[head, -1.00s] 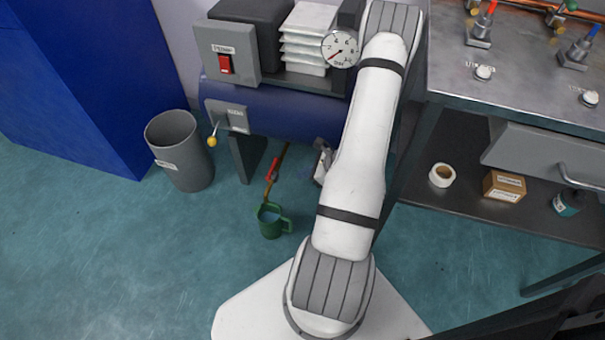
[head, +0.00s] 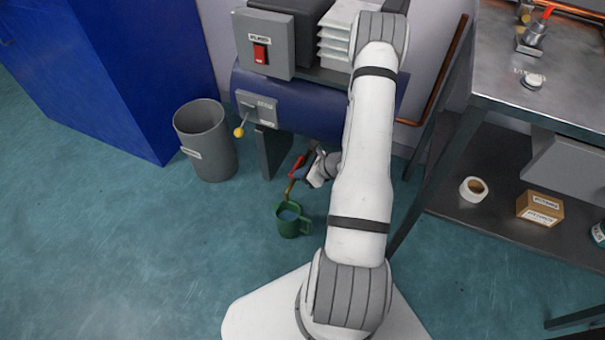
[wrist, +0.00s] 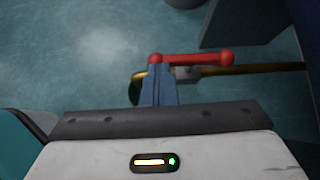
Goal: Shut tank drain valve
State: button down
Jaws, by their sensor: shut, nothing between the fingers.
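The drain valve's red handle (head: 297,166) sits on a thin brass pipe (head: 289,187) below the blue tank (head: 300,112). In the wrist view the red handle (wrist: 192,58) lies roughly along the brass pipe (wrist: 265,69), over a grey valve body (wrist: 187,73). My gripper (head: 307,174) is low under the tank, close beside the handle. In the wrist view its blue-grey fingers (wrist: 158,72) are shut and empty, with their tips at the handle's left end. Whether they touch it I cannot tell.
A green mug (head: 287,230) stands on the floor under the pipe's end. A grey bin (head: 207,150) stands left of the tank, near a yellow-knobbed lever (head: 239,131). A steel bench (head: 470,75) with a lower shelf is on the right.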

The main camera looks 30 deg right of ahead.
jog(key=shift+d+f, duration=0.1)
jog(key=shift+d, duration=0.2)
jog(key=shift+a+b, duration=0.15)
jog(key=shift+b, duration=0.3)
